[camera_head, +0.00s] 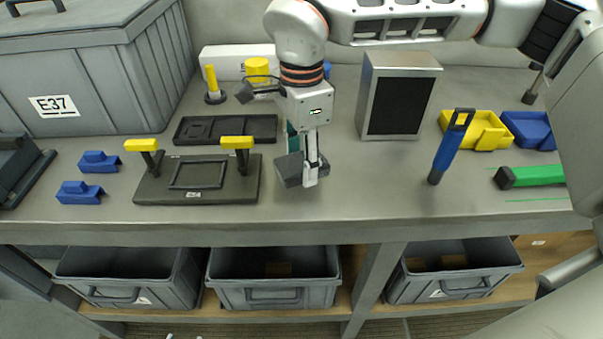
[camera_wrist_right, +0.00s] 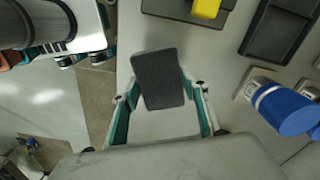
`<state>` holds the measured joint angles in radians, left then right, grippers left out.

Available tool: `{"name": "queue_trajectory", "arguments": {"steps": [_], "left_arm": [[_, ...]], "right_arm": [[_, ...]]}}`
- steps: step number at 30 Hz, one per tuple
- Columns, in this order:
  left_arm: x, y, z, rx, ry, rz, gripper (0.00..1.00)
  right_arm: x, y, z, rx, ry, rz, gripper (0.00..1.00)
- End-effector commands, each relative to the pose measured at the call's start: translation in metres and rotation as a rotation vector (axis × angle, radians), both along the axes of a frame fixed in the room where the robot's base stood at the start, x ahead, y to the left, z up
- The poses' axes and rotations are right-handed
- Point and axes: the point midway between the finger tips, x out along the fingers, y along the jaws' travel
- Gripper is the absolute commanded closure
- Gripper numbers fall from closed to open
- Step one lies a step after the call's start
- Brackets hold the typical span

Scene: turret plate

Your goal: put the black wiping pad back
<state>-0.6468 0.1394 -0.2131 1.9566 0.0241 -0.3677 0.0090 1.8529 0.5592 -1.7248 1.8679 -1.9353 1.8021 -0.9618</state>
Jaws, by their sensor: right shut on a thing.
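My right gripper (camera_head: 308,172) is shut on the black wiping pad (camera_head: 288,170), a dark flat block, over the bench near its front edge. In the right wrist view the pad (camera_wrist_right: 158,80) sits between the two fingers of my right gripper (camera_wrist_right: 160,104), slightly tilted. I cannot tell whether the pad touches the bench. Part of my left gripper (camera_wrist_right: 85,45) shows at the top left of that view; its jaw opening is unclear.
A dark plate (camera_head: 150,188) with yellow-topped posts stands left of the pad. A black recessed tray (camera_head: 222,129) lies behind the plate. A framed dark panel (camera_head: 398,98) stands behind right. A blue-handled tool (camera_head: 450,148) is farther right. Bare bench lies between pad and tool.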

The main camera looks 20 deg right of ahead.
Motion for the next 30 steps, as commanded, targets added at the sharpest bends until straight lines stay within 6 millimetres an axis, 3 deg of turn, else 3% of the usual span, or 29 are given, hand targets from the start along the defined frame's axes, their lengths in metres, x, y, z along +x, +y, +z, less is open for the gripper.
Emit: {"name": "queue_trajectory", "arguments": {"steps": [8,20,21,22,30], "left_arm": [[0.000,0.000,0.000,0.000,-0.003,0.000,0.60],[0.000,0.000,-0.001,0.000,-0.002,0.001,0.60],[0.000,0.000,0.000,0.000,-0.003,0.000,0.60],[0.000,0.000,0.000,0.000,-0.003,0.000,0.60],[0.000,0.000,0.000,0.000,-0.002,0.001,0.60]], "right_arm": [[0.000,0.000,-0.037,0.000,0.002,0.001,0.79],[0.000,0.000,-0.043,0.000,0.002,0.001,0.79],[0.000,0.000,-0.042,0.000,0.001,0.001,0.45],[0.000,0.000,-0.042,0.000,0.001,0.001,0.39],[0.000,0.000,-0.041,0.000,0.001,0.001,0.39]]}}
